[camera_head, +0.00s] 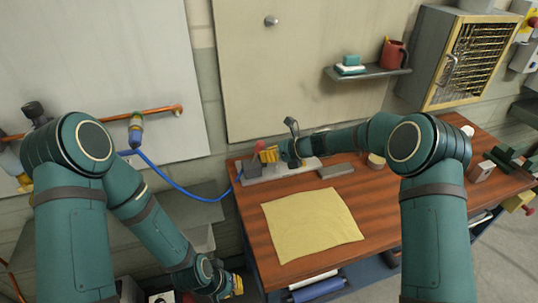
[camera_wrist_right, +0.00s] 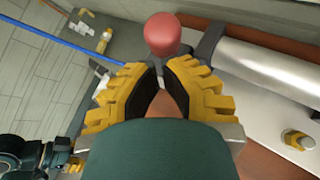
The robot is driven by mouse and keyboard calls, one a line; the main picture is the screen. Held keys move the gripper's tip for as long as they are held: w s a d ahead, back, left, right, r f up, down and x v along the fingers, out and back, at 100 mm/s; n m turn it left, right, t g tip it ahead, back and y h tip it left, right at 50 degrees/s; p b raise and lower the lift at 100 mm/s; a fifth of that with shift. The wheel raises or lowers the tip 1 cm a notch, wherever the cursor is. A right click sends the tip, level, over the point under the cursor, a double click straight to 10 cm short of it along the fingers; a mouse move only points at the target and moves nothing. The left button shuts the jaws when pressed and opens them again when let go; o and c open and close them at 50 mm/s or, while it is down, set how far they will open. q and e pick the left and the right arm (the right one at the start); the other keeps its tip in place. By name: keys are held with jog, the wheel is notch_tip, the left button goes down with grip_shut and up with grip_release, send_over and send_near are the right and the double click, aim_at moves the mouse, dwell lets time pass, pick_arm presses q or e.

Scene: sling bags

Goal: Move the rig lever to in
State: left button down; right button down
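The rig (camera_head: 280,171) is a grey metal block on the far left part of the wooden workbench. Its lever has a red knob (camera_head: 260,145), which shows large at the top of the right wrist view (camera_wrist_right: 161,35). My right gripper (camera_head: 270,155) is at the lever. In the right wrist view its yellow fingers (camera_wrist_right: 165,75) lean together around the narrow stem just below the knob, with little gap at the tips. The fingers partly hide the stem. My left gripper (camera_head: 237,285) hangs low beside the bench, away from the rig; its opening is too small to judge.
A yellow cloth (camera_head: 312,224) lies on the bench in front of the rig. A grey block (camera_head: 336,171) lies right of the rig. A blue hose (camera_head: 180,190) runs along the left wall towards the bench.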

jog(key=shift+s+a+r+h+p, duration=0.1)
jog(key=shift+a+r+h+p, duration=0.15)
jog(key=shift+p, duration=0.35)
jog(key=shift+a+h, duration=0.1)
jog(key=shift+h, duration=0.15)
jog(key=shift+s+a+r+n+t+h+p, duration=0.15)
jog(key=shift+s+a+n+h+p, duration=0.25)
jog(key=shift+a+p, duration=0.55)
jog(key=shift+s+a+r+n+t+h+p, duration=0.15)
jog(key=shift+a+h+p, duration=0.45)
jog(key=shift+p, duration=0.6)
jog(key=shift+s+a+r+n+h+p, duration=0.2)
jog(key=shift+a+n+h+p, duration=0.3)
jog(key=shift+p, duration=0.6)
jog(key=shift+a+m, duration=0.15)
jog(key=shift+m, duration=0.1)
jog(key=shift+r+p, duration=0.8)
